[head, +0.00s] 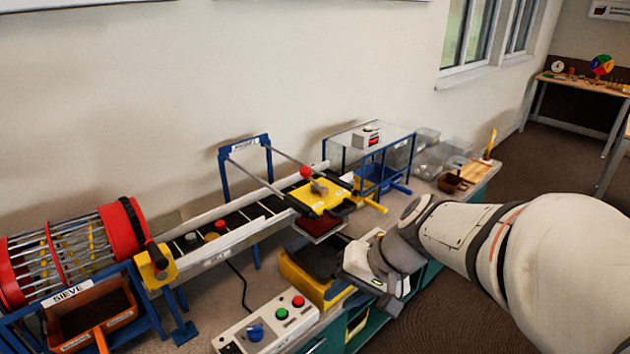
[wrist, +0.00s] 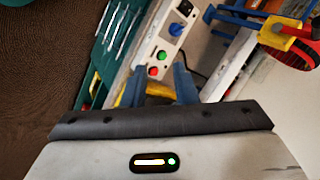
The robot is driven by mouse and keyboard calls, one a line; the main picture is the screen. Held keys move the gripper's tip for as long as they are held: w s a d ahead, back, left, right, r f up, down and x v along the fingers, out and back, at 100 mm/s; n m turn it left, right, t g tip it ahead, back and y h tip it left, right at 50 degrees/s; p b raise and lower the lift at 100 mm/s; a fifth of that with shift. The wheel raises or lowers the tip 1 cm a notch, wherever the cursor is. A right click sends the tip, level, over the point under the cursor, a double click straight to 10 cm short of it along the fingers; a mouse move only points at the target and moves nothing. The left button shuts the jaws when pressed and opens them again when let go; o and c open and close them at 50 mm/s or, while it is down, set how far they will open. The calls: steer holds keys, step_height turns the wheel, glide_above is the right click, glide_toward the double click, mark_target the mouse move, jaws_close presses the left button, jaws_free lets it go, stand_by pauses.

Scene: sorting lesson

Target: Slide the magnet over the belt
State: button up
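The magnet looks to be the yellow plate (head: 325,193) with a red knob (head: 306,172) on top. It sits on two grey rails at the right end of the belt, beside a blue frame (head: 246,165) with a label. The dark belt (head: 236,220) slopes between pale side rails and carries a few small pieces. My gripper (head: 362,262) is in front of and below the plate, apart from it. In the wrist view its two blue fingers (wrist: 160,76) stand apart with nothing held between them. The magnet is not clear in the wrist view.
A red-ended sieve drum (head: 75,245) stands at the left above a brown bin (head: 92,312). A control box (head: 268,325) with buttons and a blue knob is at the front. A yellow bin (head: 308,278) lies beside my gripper.

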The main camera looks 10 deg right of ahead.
steer(key=w+d+m+t+y+b, duration=0.2)
steer(key=w+m+t+y, duration=0.25)
steer(key=w, duration=0.55)
steer(key=m+t+h+b, duration=0.1)
steer(key=m+t+b, duration=0.15)
steer(key=t, duration=0.25)
glide_toward(348, 213)
steer(key=x, duration=0.3)
steer(key=shift+m+t, duration=0.3)
steer(key=shift+t, duration=0.05)
steer(key=x, duration=0.3)
steer(key=p+x, duration=0.1)
steer(key=x, duration=0.3)
steer(key=shift+w+a+f, duration=0.15)
steer(key=shift+f, duration=0.1)
steer(key=shift+c, duration=0.5)
jaws_close()
